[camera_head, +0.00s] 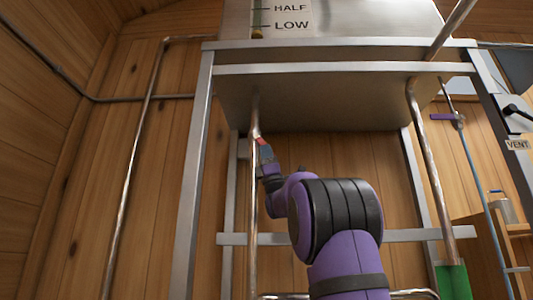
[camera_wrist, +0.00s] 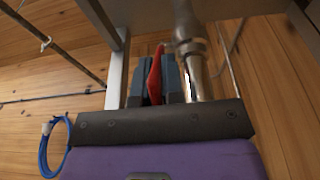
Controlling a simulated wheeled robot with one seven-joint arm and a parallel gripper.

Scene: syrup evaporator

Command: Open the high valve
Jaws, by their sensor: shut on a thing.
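The valve shows as a red lever handle (camera_wrist: 155,78) beside a vertical metal pipe (camera_wrist: 190,50) in the wrist view. In the head view, a bit of the red handle (camera_head: 262,142) shows next to the pipe (camera_head: 254,200) that runs down from the tank's underside. My gripper (camera_head: 264,153) is shut on the red handle, with one dark finger on each side of it in the wrist view (camera_wrist: 154,85). The fingers and wrist hide part of the handle, and its exact angle to the pipe is hard to tell.
The metal tank (camera_head: 320,105), marked HALF and LOW, hangs above on a steel frame (camera_head: 192,180). A second pipe (camera_head: 425,160) runs down at right. A purple-handled valve (camera_head: 443,117) and a VENT panel (camera_head: 516,125) are farther right. Wooden walls enclose the space.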

